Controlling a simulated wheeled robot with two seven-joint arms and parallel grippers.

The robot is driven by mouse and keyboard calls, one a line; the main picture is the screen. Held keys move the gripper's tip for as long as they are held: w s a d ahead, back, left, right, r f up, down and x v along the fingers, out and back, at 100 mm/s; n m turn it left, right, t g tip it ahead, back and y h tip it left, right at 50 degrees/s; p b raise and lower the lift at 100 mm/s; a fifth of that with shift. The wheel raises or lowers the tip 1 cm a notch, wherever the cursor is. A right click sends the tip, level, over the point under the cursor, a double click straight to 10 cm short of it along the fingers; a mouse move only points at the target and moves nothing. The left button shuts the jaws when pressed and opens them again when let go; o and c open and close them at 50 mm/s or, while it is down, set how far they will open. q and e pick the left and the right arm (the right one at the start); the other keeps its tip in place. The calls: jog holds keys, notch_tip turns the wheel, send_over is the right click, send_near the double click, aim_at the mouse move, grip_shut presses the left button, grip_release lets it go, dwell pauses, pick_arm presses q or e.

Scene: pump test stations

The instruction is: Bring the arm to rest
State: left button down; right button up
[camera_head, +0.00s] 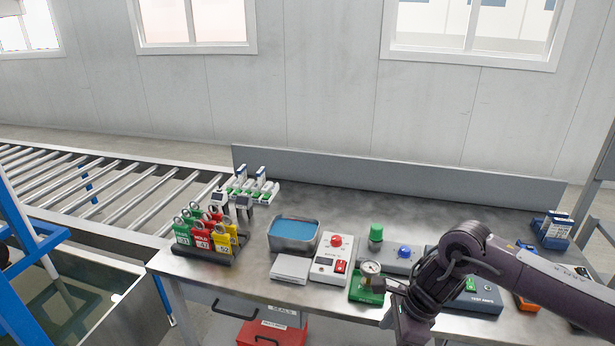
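My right arm (535,280) comes in from the right edge, dark purple-grey. It reaches over the right half of the metal bench (350,213) and bends down at a joint near a gauge. Its lower end runs out of the bottom of the picture, so my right gripper is not seen. My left arm and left gripper are not in view. The arm hides part of the bench and part of a dark test box (483,298) behind it.
Close by the arm are a pressure gauge on a green base (368,290), a blue-button box (404,257) and a red-button box (333,260). Further left are a blue-filled tray (293,249) and padlock rack (207,240). A roller conveyor (90,185) lies left.

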jog(key=w+a+f+m+t+y, duration=0.2)
jog(key=w+a+f+m+y, duration=0.25)
jog(key=a+f+m, duration=0.7)
jog(key=s+d+f+m+t+h, duration=0.1)
jog(key=d+f+m+t, duration=0.3)
jog(key=f+m, duration=1.1)
jog(key=s+d+f+m+g+h, duration=0.15)
jog(key=s+d+f+m, duration=0.25)
jog(key=s+f+m, duration=0.4)
jog(key=s+d+f+m+g+h, duration=0.15)
jog(key=s+d+f+m, duration=0.35)
jog(key=s, duration=0.6)
jog(key=s+d+f+m+h, duration=0.2)
jog(key=s+f+m+h, duration=0.1)
jog(key=s+f+m, duration=0.5)
jog(key=s+d+f+m+g+h, duration=0.1)
jog(key=s+d+f+m+g, duration=0.1)
jog(key=s, duration=1.4)
jog(key=shift+s+d+f+m, duration=0.25)
jog(key=shift+d+f+m, duration=0.05)
jog(key=shift+d+m, duration=0.15)
